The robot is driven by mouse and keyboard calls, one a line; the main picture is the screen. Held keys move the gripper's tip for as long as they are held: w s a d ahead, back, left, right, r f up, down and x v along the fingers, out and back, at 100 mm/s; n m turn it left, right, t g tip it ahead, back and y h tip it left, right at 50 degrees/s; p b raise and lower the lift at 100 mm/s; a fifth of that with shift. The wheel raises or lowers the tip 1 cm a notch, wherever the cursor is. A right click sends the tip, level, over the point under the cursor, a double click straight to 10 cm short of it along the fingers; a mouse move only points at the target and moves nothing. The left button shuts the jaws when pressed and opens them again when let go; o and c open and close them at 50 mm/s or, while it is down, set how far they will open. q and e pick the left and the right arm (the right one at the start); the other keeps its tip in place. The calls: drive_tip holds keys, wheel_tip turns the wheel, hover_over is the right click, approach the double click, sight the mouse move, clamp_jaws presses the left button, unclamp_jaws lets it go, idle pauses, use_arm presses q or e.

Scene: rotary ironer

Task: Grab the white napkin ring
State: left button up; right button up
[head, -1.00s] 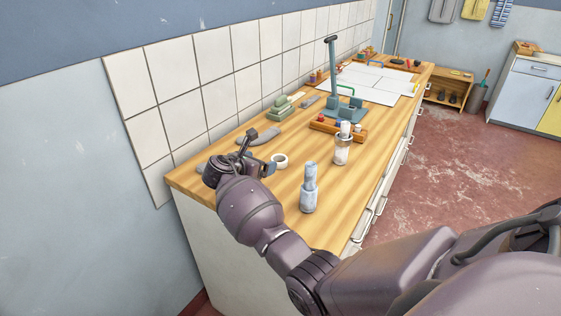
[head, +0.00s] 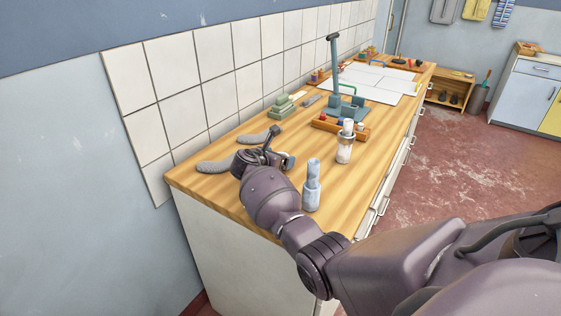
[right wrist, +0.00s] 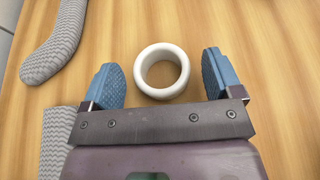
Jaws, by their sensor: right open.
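The white napkin ring (right wrist: 162,94) lies flat on the wooden worktop in the right wrist view, its round hole facing up. My right gripper (right wrist: 162,64) is open, with one blue finger pad on each side of the ring. Clear gaps separate both pads from it, and nothing is held. In the head view my right gripper (head: 282,156) is low over the near part of the worktop and hides most or all of the ring. My left gripper is not in view.
Grey curved pieces (head: 215,167) lie left of the gripper. A pale bottle (head: 312,188) stands near the worktop's front edge, with a white-topped jar (head: 344,148) farther back. Green blocks (head: 283,106), a wooden tray (head: 340,130) and a teal stand (head: 335,70) are beyond.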

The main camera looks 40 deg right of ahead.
drive_tip(key=shift+c, duration=0.4)
drive_tip(key=c, duration=0.9)
drive_tip(key=shift+r, duration=0.15)
